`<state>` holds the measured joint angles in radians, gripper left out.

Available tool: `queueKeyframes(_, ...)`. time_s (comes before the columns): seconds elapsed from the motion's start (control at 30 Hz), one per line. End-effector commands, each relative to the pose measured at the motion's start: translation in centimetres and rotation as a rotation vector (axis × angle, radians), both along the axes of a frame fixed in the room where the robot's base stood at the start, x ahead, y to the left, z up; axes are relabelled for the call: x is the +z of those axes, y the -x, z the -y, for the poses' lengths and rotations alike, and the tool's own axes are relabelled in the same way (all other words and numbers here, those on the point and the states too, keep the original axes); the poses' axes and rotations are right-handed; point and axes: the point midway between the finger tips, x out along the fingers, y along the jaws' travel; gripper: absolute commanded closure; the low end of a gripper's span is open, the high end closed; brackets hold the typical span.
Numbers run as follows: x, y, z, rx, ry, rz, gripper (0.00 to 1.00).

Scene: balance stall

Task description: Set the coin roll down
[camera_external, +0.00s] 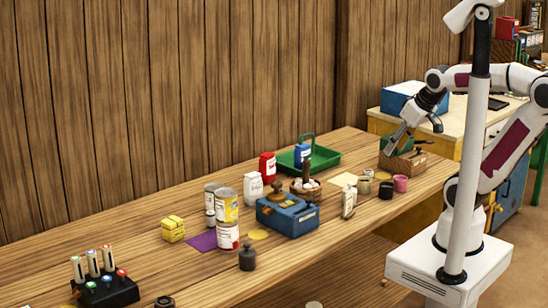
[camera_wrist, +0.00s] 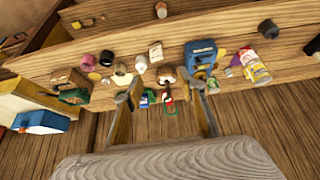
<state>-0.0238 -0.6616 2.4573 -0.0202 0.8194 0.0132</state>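My gripper (camera_external: 416,132) hangs over the far right end of the table, just above a small wooden crate (camera_external: 403,163). In the wrist view its two fingers (camera_wrist: 160,94) stand wide apart, and I see nothing gripped between them. I cannot pick out a coin roll with certainty. Several pale upright cylinders (camera_external: 92,263) with coloured tops stand at a dark block with buttons, at the front left. A small whitish item (camera_external: 348,201) stands near the table's front edge, and I cannot tell what it is.
Bare wood (camera_external: 130,245) shows at left.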

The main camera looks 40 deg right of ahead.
Motion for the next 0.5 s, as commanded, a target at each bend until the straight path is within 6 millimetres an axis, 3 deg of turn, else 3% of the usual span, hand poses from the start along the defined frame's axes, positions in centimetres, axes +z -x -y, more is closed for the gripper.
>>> queueKeyframes(0.5,1.3,-11.9,-2.4,0.076,0.029,0.112,0.60)
